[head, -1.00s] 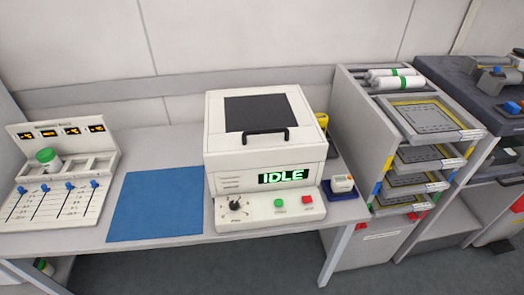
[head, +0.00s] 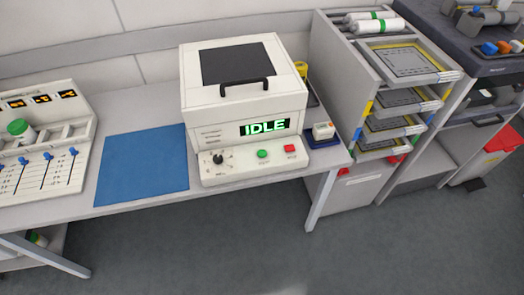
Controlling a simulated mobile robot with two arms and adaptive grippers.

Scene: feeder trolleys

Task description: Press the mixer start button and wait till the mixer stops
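The mixer (head: 197,116) is a white box on the table, with its lid down, a dark panel on top and a black handle. Its display (head: 264,128) reads IDLE in green. On its sloped front panel are a black knob (head: 217,159), a green button (head: 263,154) and a red button (head: 289,149). The small labels under them are too blurred to read. Neither of my grippers is in view.
A blue mat (head: 145,168) lies left of the mixer. A slider console with a green-capped jar (head: 19,129) stands further left. A small white device (head: 323,131) sits right of the mixer. A tray rack (head: 335,75) stands beyond it. Floor in front is clear.

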